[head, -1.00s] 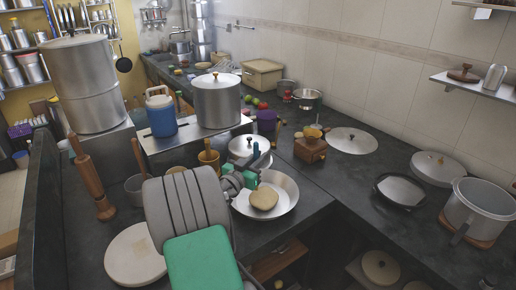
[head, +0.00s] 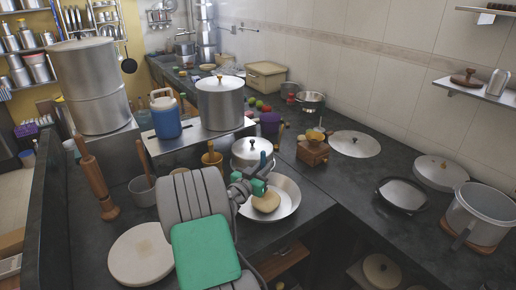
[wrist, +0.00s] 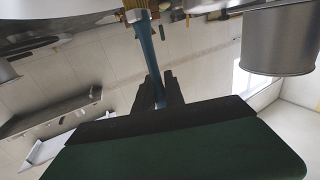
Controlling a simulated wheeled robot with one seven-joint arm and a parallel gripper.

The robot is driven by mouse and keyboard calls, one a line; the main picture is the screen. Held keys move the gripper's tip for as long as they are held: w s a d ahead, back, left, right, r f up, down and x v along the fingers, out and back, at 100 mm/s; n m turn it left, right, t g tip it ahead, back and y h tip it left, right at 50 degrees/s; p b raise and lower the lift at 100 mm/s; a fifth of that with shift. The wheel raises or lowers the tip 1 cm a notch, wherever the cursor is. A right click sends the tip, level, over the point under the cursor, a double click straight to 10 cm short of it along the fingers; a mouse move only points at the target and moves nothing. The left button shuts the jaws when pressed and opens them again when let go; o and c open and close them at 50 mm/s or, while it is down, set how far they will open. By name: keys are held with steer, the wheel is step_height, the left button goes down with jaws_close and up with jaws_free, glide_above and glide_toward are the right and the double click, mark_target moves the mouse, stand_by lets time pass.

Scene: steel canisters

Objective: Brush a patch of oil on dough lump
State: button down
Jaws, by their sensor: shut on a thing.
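The dough lump (head: 266,201) is a tan, rounded mass in a wide steel plate (head: 285,205) on the dark counter. My gripper (head: 256,181) is above the left side of the plate, close to the dough. It is shut on a blue-handled brush (wrist: 153,58). In the wrist view the handle runs up from between the fingers to a tan bristle end at the top edge. In the head view the handle top shows above the gripper, and the gripper hides the bristles. I cannot tell whether they touch the dough.
A lidded steel pot (head: 252,151) stands just behind my gripper. A wooden grinder (head: 313,150) stands behind the plate, and a round board (head: 140,254) lies at the front left. Dark counter to the plate's right is clear.

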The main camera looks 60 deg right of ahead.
mark_target(262, 160)
steer(key=shift+w+a+f+b, duration=0.1)
steer(key=shift+w+a+b, duration=0.15)
steer(key=shift+a, duration=0.25)
steer(key=shift+w+a+f+b, duration=0.1)
steer(key=shift+a+b, duration=0.1)
steer(key=shift+a, duration=0.3)
step_height(262, 160, up, 4)
steer(key=shift+s+p, duration=0.15)
steer(key=shift+p, duration=0.65)
steer(key=shift+r+p, duration=1)
steer(key=shift+r, duration=1.25)
